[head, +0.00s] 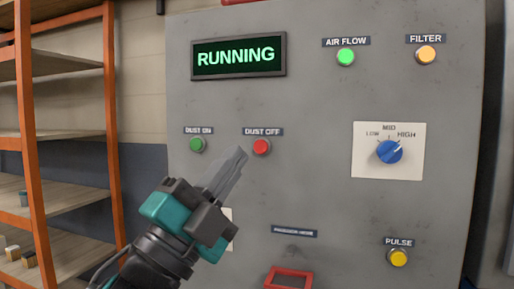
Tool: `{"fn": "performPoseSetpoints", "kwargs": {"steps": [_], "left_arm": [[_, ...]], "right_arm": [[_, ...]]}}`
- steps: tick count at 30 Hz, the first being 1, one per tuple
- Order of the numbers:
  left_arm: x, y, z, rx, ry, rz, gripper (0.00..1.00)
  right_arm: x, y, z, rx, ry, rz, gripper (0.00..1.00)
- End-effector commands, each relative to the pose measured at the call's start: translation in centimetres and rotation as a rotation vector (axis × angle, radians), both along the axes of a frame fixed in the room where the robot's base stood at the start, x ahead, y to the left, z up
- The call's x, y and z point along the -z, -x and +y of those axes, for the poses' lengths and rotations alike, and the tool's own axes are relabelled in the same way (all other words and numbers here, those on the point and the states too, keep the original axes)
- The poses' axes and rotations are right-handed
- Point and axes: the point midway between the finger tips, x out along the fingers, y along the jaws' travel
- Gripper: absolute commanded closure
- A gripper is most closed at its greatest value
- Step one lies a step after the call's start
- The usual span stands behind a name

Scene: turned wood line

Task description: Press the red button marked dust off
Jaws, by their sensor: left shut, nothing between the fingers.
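The red button (261,147) sits on the grey panel under the label DUST OFF (262,131). It is fully visible. My left gripper (239,156) comes in from the lower left with its fingers shut and empty. In the picture its fingertips are just left of and slightly below the red button. A gap shows between them in the picture, and how far the tips are from the panel is hard to tell. My right gripper is not in view.
A green DUST ON button (197,144) is left of the fingertips. The display (238,57) reads RUNNING. A blue knob (389,151), yellow PULSE button (399,257) and red frame (288,278) are on the panel (330,200). An orange shelf rack (30,130) stands left.

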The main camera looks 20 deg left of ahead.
Motion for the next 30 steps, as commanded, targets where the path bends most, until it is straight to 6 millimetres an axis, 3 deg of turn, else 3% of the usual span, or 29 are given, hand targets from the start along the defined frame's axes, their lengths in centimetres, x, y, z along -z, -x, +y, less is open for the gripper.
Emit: {"fn": "performPoseSetpoints", "kwargs": {"steps": [11, 24, 30], "left_arm": [[0.1, -1.0, 0.0, 0.000, 0.001, 0.001, 1.00], [0.0, -6.9, -0.2, 0.000, 0.002, 0.002, 1.00], [0.0, -8.5, -0.3, 0.001, 0.002, 0.001, 1.00]], "right_arm": [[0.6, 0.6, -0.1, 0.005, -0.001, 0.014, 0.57], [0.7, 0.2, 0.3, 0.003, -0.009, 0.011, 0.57], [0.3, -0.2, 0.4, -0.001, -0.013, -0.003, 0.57]]}}
